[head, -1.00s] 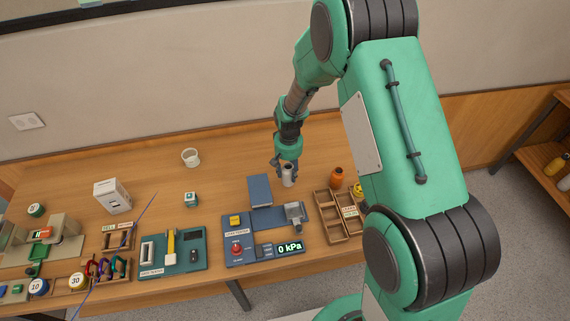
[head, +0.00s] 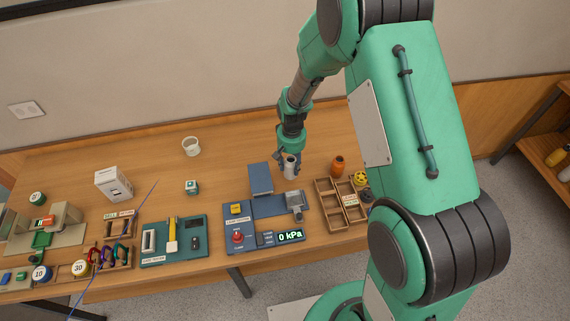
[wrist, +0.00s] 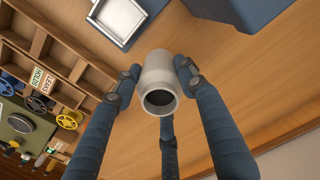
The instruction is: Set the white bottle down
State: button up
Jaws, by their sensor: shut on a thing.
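The white bottle (head: 290,170) is upright between the fingers of my gripper (head: 289,160) over the right half of the wooden table, just right of the blue block (head: 261,179). In the wrist view, the bottle (wrist: 158,75) shows its dark open mouth towards the camera. My gripper's blue-grey fingers (wrist: 157,72) are closed around its sides, with a third finger below it in the picture. Whether its base touches the table cannot be told.
A pressure tester reading 0 kPa (head: 240,238) stands in front of the bottle. An orange bottle (head: 338,167) and a divided wooden tray (head: 327,215) are to the right. A white mug (head: 191,146) stands far left. Bare table lies behind and left of the block.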

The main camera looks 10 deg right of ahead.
jog(key=shift+r, duration=0.15)
notch_tip(320, 180, up, 18)
jog(key=w+a+n, duration=0.2)
jog(key=a+n, duration=0.6)
jog(key=a, duration=0.8)
jog(key=s+a+n, duration=0.2)
jog(key=a+n, duration=0.2)
jog(key=a, duration=0.5)
jog(key=s+a+n+p, duration=0.1)
jog(key=s+a+n, duration=0.25)
jog(key=a, duration=0.55)
jog(key=s+a+n, duration=0.2)
jog(key=a+n, duration=0.3)
jog(key=a, duration=0.4)
notch_tip(320, 180, down, 18)
jog(key=shift+w+d, duration=0.3)
jog(key=shift+d, duration=0.05)
